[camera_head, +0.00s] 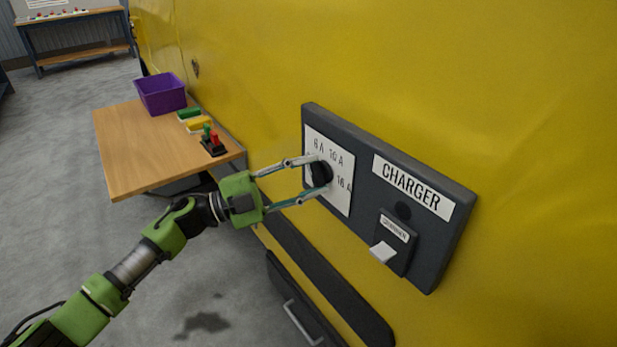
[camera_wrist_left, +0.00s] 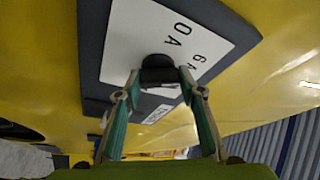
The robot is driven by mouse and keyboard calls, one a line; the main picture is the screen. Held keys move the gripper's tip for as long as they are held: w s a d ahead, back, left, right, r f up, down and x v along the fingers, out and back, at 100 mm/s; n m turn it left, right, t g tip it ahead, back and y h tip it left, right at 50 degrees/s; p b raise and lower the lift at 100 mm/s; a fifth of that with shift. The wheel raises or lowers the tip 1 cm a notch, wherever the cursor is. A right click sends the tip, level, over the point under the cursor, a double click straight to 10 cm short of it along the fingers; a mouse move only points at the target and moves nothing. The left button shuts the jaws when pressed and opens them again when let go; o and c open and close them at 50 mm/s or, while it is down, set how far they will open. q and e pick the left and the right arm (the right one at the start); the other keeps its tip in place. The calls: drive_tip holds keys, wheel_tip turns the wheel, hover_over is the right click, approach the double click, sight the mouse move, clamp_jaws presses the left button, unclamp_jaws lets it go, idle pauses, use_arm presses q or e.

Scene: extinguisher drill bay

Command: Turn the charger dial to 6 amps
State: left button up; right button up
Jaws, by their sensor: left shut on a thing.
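The charger panel (camera_head: 385,165) is a dark grey box on the yellow wall. Its black dial (camera_head: 321,172) sits on a white scale plate (camera_head: 340,200) with amp marks; "10 A" and "16 A" can be read and another mark at upper left looks like "6 A". My left gripper (camera_head: 318,174) is shut on the dial, one finger above it and one below. In the left wrist view the dial (camera_wrist_left: 158,70) is between the fingertips, with "6 A" and "0 A" on the plate beside it. The dial's pointer is hidden, so its setting cannot be told. My right gripper is out of view.
A "CHARGER" label (camera_head: 412,187) and a small box with a white lever (camera_head: 383,252) are right of the dial. A wooden table (camera_head: 135,150) at left carries a purple bin (camera_head: 160,93) and several small coloured items. A dark bar and a handle are below the panel.

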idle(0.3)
use_arm(q)
drive_tip(key=o, duration=1.1)
drive_tip(key=v, duration=1.2)
